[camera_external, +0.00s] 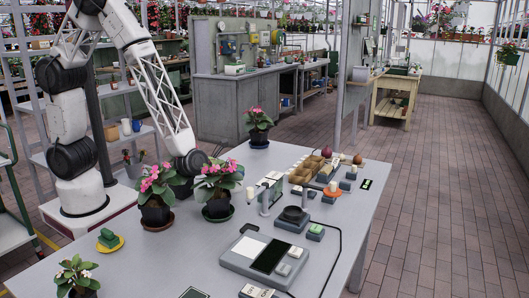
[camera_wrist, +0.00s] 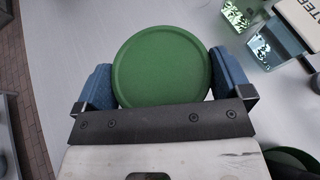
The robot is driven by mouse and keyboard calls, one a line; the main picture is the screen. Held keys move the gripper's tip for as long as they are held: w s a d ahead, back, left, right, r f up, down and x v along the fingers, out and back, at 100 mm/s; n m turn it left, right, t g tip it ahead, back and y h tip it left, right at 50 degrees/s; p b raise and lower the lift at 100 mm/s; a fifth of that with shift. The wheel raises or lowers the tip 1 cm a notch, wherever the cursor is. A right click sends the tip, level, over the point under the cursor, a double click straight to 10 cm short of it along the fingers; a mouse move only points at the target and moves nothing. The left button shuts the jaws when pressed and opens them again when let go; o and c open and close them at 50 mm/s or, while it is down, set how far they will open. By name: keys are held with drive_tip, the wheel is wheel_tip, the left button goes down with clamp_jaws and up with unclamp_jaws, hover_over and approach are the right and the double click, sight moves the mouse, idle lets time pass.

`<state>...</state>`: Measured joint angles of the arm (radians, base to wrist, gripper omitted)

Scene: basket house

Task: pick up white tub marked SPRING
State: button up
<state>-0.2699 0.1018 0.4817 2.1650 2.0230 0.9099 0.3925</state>
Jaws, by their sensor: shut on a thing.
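In the wrist view, my gripper (camera_wrist: 165,82) has its two blue fingers on either side of a round thing with a flat green top (camera_wrist: 160,64), touching it left and right. Only the green top shows; its sides and any SPRING marking are hidden, so I cannot tell from its body whether it is the white tub. In the external view, my arm's wrist (camera_external: 190,162) reaches down behind the pink-flowered plants, which hide the fingers and the held thing.
Potted pink flowers (camera_external: 156,182) and (camera_external: 218,176) stand close to my wrist. In the wrist view, clear greenish glass blocks (camera_wrist: 270,47) and a lettered sign (camera_wrist: 303,20) lie to the upper right. A grey device (camera_external: 238,262) lies on the table (camera_external: 190,250).

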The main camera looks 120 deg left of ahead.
drive_tip(key=shift+r, duration=0.15)
drive_tip(key=shift+r, duration=4.9)
